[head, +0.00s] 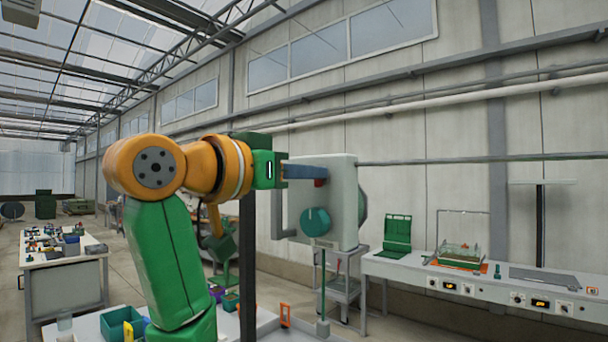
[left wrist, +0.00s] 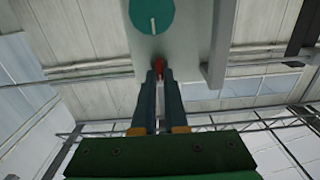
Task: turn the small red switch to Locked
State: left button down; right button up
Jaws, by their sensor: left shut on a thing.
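The small red switch (head: 320,183) sits on the front of a pale grey box, mostly hidden behind my gripper in the head view. My left gripper (head: 322,172) reaches the box from the left and is shut on the switch. In the left wrist view the red switch (left wrist: 159,65) shows between the two dark fingertips (left wrist: 159,75). Its exact angle and any Locked marking are too small or hidden to read. My right gripper is in neither view.
The grey box (head: 345,200) carries a round teal knob (head: 316,222) just below the switch and a bar handle (head: 279,215) at its left. A long bench (head: 470,285) with equipment stands at right. A white worktable (head: 65,285) stands at far left.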

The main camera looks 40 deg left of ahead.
pick_arm(q)
jog(key=shift+d+m+p, duration=0.2)
jog(key=shift+m+p, duration=0.1)
jog(key=shift+m, duration=4)
jog(key=c, duration=1)
grip_release()
jog(key=shift+o, duration=0.3)
jog(key=shift+w+d+f, duration=0.1)
jog(key=shift+w+f, duration=0.05)
jog(key=shift+w, duration=0.15)
jog(key=s+b, duration=0.2)
jog(key=s, duration=0.5)
jog(key=shift+s+a+b, duration=0.15)
jog(key=shift+a+b, duration=0.1)
jog(key=shift+b, duration=0.15)
